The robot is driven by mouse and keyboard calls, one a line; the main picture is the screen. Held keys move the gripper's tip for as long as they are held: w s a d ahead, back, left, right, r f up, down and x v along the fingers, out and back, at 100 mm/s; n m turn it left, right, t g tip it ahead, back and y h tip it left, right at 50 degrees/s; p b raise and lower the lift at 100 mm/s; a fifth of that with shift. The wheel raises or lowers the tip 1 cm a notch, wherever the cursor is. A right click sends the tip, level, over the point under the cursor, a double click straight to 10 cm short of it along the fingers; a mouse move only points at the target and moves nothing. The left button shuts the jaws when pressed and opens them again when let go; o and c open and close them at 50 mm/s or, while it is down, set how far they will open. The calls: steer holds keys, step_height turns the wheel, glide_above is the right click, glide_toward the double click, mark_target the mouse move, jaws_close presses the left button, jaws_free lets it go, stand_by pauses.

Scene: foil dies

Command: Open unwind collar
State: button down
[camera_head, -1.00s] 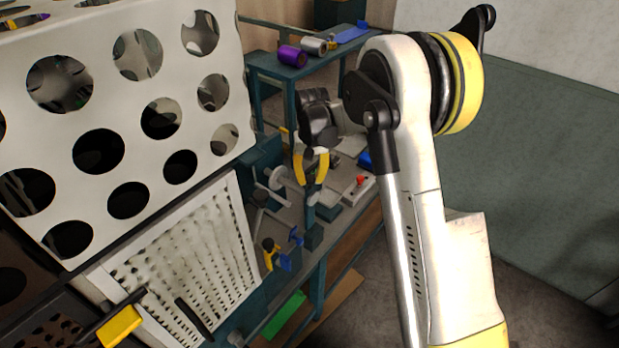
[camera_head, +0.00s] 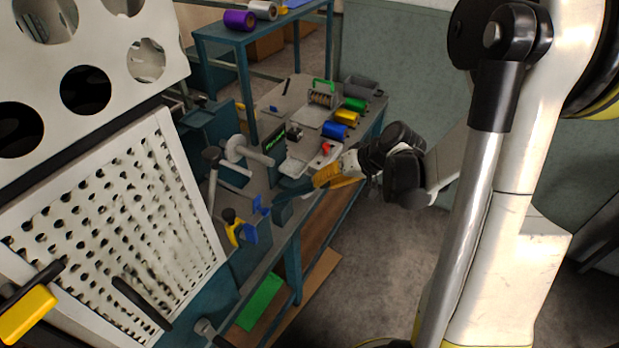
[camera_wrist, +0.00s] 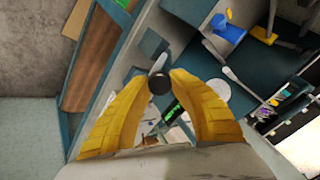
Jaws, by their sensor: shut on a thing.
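My gripper (camera_head: 316,182) reaches in from the right over the front edge of the workbench. In the wrist view, its two yellow fingers (camera_wrist: 160,86) are closed around a small dark round knob (camera_wrist: 160,82). In the head view, the fingertips meet a dark teal part at the bench edge, and the knob cannot be made out. A grey spool-like shaft with a round flange (camera_head: 234,148) stands left of the gripper, apart from it; a pale disc (camera_wrist: 215,90) shows right of the fingers in the wrist view. I cannot tell which part is the unwind collar.
A small machine with a red button (camera_head: 326,149) sits behind the gripper. Blue, yellow and green rolls (camera_head: 346,116) lie farther back. A yellow-and-blue clamp-like part (camera_head: 240,228) is at front left. A perforated white panel (camera_head: 120,215) fills the left. Floor at right is open.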

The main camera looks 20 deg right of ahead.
steer(key=s+d+f+b, duration=0.2)
steer(key=s+f+b, duration=0.1)
steer(key=f, duration=0.3)
steer(key=shift+s+d+f+b, duration=0.2)
steer(key=shift+s+d+b, duration=0.05)
steer(key=shift+b, duration=0.6)
steer(key=c, duration=1.1)
jaws_free()
steer(key=v, duration=1.2)
